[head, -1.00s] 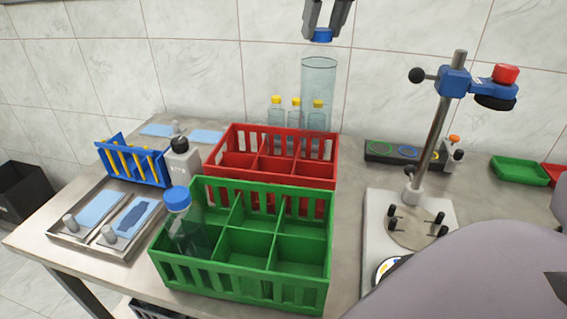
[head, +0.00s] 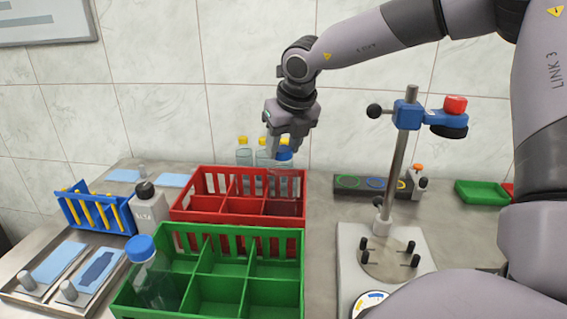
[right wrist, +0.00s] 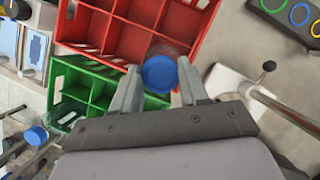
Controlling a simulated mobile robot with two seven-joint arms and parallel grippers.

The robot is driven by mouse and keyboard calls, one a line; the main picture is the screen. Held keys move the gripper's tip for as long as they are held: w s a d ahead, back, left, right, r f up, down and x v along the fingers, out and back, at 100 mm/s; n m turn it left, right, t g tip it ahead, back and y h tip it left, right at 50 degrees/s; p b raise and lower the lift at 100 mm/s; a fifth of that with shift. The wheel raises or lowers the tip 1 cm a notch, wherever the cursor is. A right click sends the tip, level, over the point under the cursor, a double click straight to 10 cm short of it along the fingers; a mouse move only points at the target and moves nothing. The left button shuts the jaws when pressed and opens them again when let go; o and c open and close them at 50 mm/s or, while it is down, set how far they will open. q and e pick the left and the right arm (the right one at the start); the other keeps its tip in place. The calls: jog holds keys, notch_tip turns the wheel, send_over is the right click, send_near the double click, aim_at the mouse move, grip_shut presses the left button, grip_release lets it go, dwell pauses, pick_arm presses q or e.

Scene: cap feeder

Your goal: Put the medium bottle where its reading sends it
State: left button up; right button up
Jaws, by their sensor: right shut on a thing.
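A clear bottle with a blue cap (head: 284,154), seemingly the medium bottle, is held upright by my right gripper (head: 286,138). The gripper is shut on it; the cap shows between the fingers in the right wrist view (right wrist: 160,74). The bottle's body is at the back right compartment of the red crate (head: 182,208); I cannot tell whether its base touches the floor. Another clear bottle with a blue cap (head: 141,249) stands in a left compartment of the green crate (head: 209,230). My left gripper is not in view.
Several yellow-capped bottles (head: 243,155) stand behind the red crate. A stand with a blue clamp (head: 408,114) is at the right, near a dark strip with coloured rings (head: 347,185). A green tray (head: 482,191) is far right.

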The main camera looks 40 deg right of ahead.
aim_at(285, 158)
jog(key=shift+f, duration=2.1)
jog(key=shift+f, duration=0.2)
jog(key=o, duration=1)
jog(key=shift+s+r, duration=0.1)
jog(key=shift+r, duration=0.2)
jog(key=v, duration=1.1)
jog(key=shift+s+a+r, duration=0.1)
jog(key=shift+s+r, duration=0.1)
jog(key=shift+r, duration=0.1)
